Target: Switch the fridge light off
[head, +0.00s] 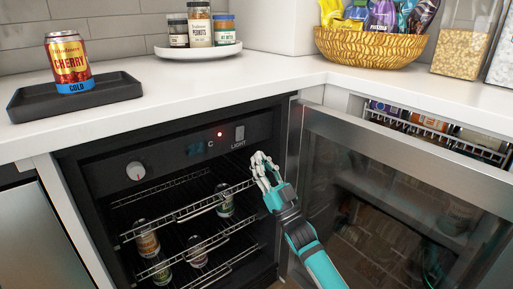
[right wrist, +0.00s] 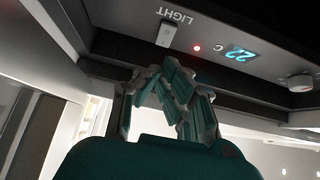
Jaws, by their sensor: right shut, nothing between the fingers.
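The open fridge (head: 95,179) stands under the counter, with a dark control panel along its top inside edge. The light switch (head: 240,132) is a small grey rocker above the word LIGHT at the panel's right end. The switch also shows in the right wrist view (right wrist: 168,34), where the panel appears upside down. My right gripper (head: 262,160) is shut and empty, just below and right of the switch in the head view. In the right wrist view its fingertips (right wrist: 172,75) show apart from the switch. My left gripper is not in view.
The glass fridge door (head: 390,190) stands open at the right, close to my right arm. A dial (head: 136,171), a display (head: 195,149) and a red lamp (head: 220,134) share the panel. Wire racks below hold several cans (head: 147,240). The counter edge overhangs the panel.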

